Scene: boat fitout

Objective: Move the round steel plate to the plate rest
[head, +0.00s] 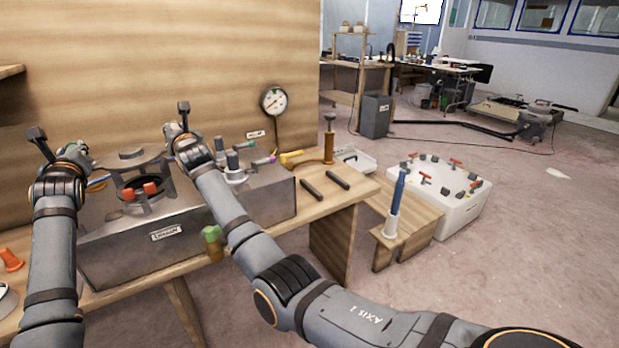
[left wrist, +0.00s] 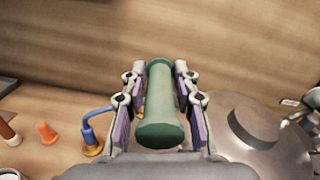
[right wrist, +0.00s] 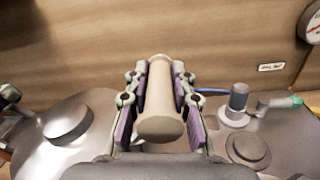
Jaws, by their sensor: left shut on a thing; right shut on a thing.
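The round steel plate (head: 133,154), a grey disc with a raised centre knob, lies between my grippers. It appears above a dark round opening in a steel box (head: 120,222). It also shows at the right of the left wrist view (left wrist: 275,153) and the left of the right wrist view (right wrist: 50,138). My left gripper (head: 76,152) is shut on a green handle (left wrist: 160,95). My right gripper (head: 176,134) is shut on a beige handle (right wrist: 160,95). How the handles join the plate is hidden. I cannot tell which thing is the plate rest.
Orange-red blocks (head: 141,191) show at the opening. Posts and valve handles (head: 233,163) stand on the box's right part. A gauge (head: 274,101) hangs on the wooden wall (head: 220,60). Two dark bars (head: 325,186) lie on the bench's right end. An orange cone (head: 11,260) stands at left.

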